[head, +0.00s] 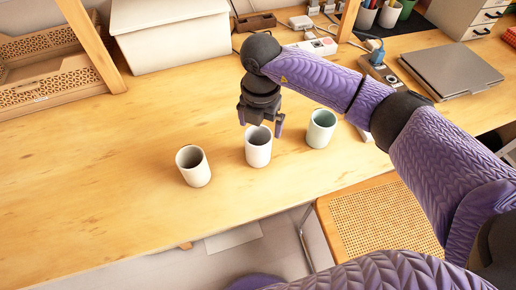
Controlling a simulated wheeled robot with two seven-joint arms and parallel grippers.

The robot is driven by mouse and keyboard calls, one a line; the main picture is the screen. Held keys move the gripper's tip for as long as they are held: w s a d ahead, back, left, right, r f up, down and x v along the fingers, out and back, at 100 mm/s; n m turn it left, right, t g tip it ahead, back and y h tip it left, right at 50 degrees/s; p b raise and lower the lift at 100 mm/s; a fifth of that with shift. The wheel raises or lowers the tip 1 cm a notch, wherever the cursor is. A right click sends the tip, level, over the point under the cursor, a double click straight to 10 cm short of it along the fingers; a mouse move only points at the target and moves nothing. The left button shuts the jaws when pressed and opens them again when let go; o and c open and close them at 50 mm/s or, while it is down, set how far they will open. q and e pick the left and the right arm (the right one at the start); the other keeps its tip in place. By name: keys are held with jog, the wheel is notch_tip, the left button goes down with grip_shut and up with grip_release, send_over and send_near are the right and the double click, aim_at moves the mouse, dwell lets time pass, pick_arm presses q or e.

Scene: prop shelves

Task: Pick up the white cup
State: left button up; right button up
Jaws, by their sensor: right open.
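Three cups stand upright in a row on the wooden table in the head view. The middle cup (258,150) is white outside with a greyish inside. The left cup (196,172) is off-white with a darker grey inside. The right cup (319,134) is pale outside with a green inside. My right gripper (260,124) points down at the middle cup's far rim, with its fingers open and apart to the left and right. The gripper hides a little of that rim. I cannot tell whether the fingers touch the cup. My left gripper is out of view.
The wooden table (90,185) is clear at the left and front. A white box (170,40) and perforated trays (40,70) stand at the back left. A power strip (312,47), cables and a closed laptop (450,70) lie at the back right. A woven chair (380,220) stands at the front edge.

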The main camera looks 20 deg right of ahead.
aim_at(258, 141)
jog(key=f, duration=0.1)
jog(key=f+b, duration=0.1)
jog(key=f, duration=0.3)
jog(key=shift+s+a+f+b, duration=0.1)
jog(key=shift+s+a+b, duration=0.2)
jog(key=shift+s+a, duration=0.05)
jog(key=shift+f, duration=0.2)
jog(key=shift+r, duration=0.1)
jog(key=c, duration=1)
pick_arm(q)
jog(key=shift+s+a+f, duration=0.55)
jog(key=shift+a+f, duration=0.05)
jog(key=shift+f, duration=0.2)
pick_arm(e)
jog(key=shift+r, duration=0.1)
jog(key=shift+c, duration=0.5)
